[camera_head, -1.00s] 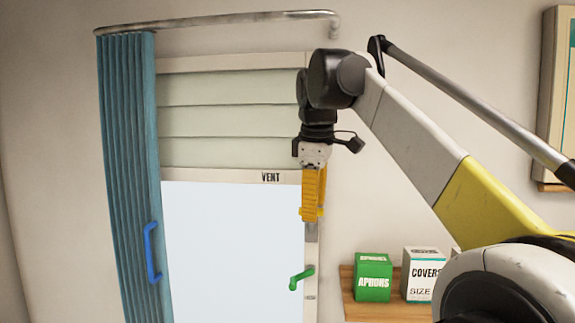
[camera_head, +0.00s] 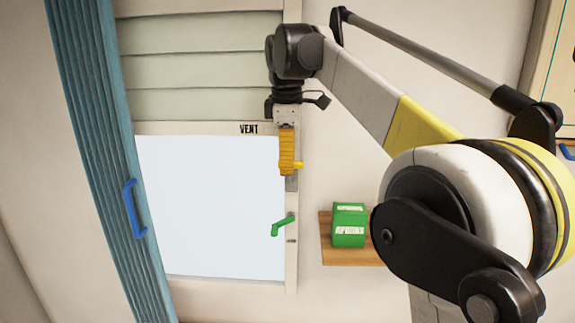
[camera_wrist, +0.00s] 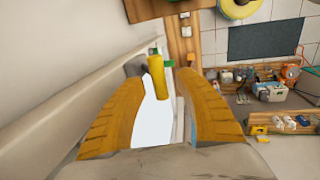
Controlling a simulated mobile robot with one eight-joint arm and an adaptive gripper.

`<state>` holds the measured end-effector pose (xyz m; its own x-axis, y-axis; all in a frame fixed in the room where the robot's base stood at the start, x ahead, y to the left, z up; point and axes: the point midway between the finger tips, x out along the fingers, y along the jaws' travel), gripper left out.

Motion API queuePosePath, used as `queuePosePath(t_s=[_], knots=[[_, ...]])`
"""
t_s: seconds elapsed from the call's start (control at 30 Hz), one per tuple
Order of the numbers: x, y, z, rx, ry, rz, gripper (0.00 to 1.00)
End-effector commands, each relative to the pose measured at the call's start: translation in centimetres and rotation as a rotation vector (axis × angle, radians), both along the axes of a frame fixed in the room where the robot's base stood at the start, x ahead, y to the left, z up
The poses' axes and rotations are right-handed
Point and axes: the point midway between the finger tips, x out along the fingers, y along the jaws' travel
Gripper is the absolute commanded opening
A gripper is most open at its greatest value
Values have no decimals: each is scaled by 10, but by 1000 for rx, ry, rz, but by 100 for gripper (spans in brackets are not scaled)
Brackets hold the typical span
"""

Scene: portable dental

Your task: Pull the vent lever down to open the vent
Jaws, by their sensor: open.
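The vent lever (camera_head: 299,167) shows a short yellow knob on the right side of the window frame, below and right of the "VENT" label. My gripper (camera_head: 287,173) points down right beside it and hides part of its mount. In the wrist view my gripper's orange fingers (camera_wrist: 158,88) are apart, and the yellow lever knob (camera_wrist: 157,76) shows between them, near the tips. I cannot tell whether either finger touches it. The slatted vent (camera_head: 200,73) is above the bright window pane; its pale slats look closed.
A green handle (camera_head: 283,224) sits on the frame below the lever. A blue-handled teal curtain (camera_head: 85,130) hangs at left. A wooden shelf (camera_head: 345,258) with a green aprons box (camera_head: 349,226) is at right. The wrist view shows a cluttered counter (camera_wrist: 290,118).

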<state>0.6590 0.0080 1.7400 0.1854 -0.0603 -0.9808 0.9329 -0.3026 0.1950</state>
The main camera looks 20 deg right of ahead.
Motion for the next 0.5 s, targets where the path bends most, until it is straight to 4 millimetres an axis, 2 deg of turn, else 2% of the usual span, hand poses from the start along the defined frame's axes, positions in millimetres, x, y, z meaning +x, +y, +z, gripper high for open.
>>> queuePosePath(t_s=[0.13,0.4,0.47,0.5], knots=[[1,-1,-9,0,0,0,39],[2,-1,-11,0,0,0,39],[2,-1,-11,0,0,0,23],[2,-1,-11,0,0,0,11]])
